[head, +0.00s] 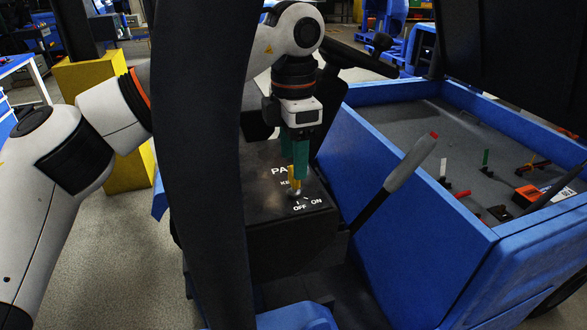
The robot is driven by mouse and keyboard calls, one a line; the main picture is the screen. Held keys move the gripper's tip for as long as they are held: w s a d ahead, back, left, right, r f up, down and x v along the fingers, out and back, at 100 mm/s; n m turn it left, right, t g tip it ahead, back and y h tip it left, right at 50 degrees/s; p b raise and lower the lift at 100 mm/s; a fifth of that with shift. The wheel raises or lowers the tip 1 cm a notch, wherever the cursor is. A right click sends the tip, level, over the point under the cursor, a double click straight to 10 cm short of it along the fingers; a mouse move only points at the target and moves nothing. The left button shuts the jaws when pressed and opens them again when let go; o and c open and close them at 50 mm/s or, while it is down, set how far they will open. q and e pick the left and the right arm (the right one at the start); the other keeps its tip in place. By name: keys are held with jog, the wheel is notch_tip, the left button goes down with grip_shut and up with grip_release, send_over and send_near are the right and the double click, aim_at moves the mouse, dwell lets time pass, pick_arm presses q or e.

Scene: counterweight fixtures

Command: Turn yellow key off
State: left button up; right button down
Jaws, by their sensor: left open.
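The yellow key (294,178) stands upright in a round switch on top of a black panel (258,212), near the printed words OFF and ON. Its exact angle is hard to read at this size. My left gripper (296,168) points down right above the key, its green fingers beside or around the key's upper part. The fingers overlap from this angle, so contact cannot be seen. The gripper is open and partly covers the key and the panel lettering. My right gripper is not in view.
A grey-handled lever with a red button (412,160) rises right of the panel. A steering wheel (358,58) is behind the gripper. A blue-walled tray (408,194) with small levers lies at right. A dark upright post (205,150) blocks part of the view at left.

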pick_arm(q)
notch_tip(320, 180, up, 9)
jog(key=shift+f, duration=0.15)
dwell(0.4)
